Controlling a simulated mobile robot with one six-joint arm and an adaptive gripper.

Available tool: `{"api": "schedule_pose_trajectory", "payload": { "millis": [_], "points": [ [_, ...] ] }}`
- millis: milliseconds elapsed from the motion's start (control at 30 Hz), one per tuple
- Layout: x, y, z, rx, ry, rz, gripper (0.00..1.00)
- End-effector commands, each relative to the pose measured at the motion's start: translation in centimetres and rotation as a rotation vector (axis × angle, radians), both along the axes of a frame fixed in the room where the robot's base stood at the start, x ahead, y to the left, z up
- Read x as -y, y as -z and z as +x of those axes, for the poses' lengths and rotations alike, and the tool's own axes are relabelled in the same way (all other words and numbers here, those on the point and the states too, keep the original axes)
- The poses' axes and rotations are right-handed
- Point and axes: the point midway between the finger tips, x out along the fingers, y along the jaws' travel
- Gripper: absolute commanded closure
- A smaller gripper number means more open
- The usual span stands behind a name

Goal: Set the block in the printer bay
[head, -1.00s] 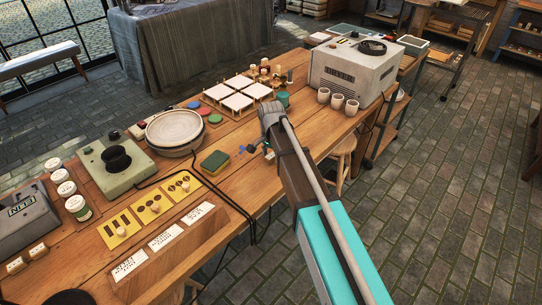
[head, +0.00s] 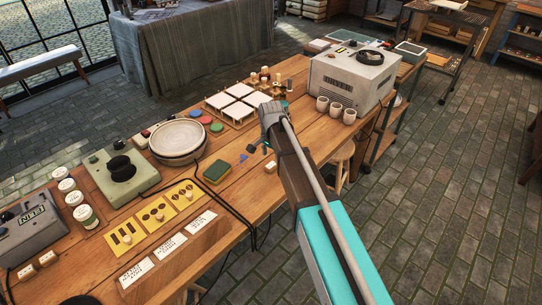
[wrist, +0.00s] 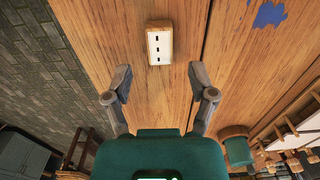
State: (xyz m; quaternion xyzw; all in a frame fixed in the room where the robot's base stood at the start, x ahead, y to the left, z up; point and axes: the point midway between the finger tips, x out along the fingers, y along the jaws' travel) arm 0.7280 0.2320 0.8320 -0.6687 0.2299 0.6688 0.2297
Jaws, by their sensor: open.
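A small pale block (wrist: 159,46) with dark marks on its white face lies on the wooden bench in the wrist view. It also shows in the head view (head: 270,167), just below the end of my arm. My gripper (wrist: 162,80) is open and empty. Its fingers are spread to either side of the block's line, with the block beyond the fingertips and not between them. In the head view the fingers are small and partly hidden. I cannot tell for sure which machine has the printer bay; a grey machine (head: 30,232) stands at the bench's left end.
A blue patch (wrist: 270,14) lies right of the block. A green sponge (head: 217,171), a round turntable (head: 178,138), yellow plates (head: 156,214) and a black cable (head: 232,209) share the bench. White tiles (head: 238,90), cups (head: 335,107) and a dryer (head: 347,82) stand farther back.

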Motion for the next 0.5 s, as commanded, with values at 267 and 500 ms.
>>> {"api": "schedule_pose_trajectory", "payload": {
  "millis": [267, 500],
  "points": [
    [0.0, -2.8, 0.0, 0.000, 0.000, 0.000, 0.27],
    [0.0, -4.8, 0.0, 0.000, 0.000, 0.000, 0.27]
  ]
}}
